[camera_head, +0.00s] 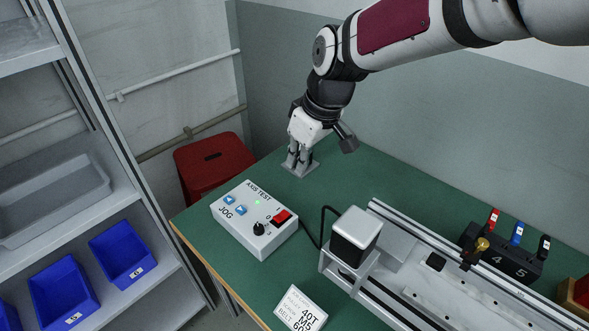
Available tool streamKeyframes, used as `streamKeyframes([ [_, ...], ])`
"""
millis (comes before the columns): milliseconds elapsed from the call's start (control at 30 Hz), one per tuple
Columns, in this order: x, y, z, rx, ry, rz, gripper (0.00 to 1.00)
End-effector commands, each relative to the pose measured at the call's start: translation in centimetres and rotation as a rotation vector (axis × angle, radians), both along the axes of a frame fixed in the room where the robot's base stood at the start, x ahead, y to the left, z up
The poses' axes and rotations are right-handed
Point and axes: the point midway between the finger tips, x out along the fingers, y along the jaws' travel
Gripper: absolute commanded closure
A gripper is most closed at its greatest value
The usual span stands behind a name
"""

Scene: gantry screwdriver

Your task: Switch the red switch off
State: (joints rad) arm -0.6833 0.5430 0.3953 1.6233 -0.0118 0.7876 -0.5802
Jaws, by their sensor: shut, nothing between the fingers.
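The red switch (282,216) is a rocker on the top face of the white control box (238,238) marked AXIS TEST, left of centre on the green table. It sits at the box's right side, by the 0 and I marks; its tilt is too small to tell. A green lamp (257,202) on the box is lit. My gripper (298,172) points down, shut and empty, above or at the table behind the box. It is apart from the switch, and I cannot tell whether its tips touch the table.
The box also has blue JOG buttons (235,204) and a black knob (259,229). A black cable runs to the motor (355,236) of the gantry rail. Screwdrivers stand in a black holder (500,256) at right. A red stool (213,160) stands behind.

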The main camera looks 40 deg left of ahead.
Motion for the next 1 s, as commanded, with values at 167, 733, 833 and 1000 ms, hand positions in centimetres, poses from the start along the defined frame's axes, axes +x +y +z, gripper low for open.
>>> streamKeyframes([
  [167,0.0,-0.1,0.2,-0.001,0.001,0.0,1.0],
  [733,-1.3,-0.5,0.9,0.003,0.069,0.001,1.0],
  [833,-1.2,-0.5,0.8,0.002,0.068,0.001,1.0],
  [1000,-1.2,-0.5,0.7,0.002,0.068,0.002,1.0],
])
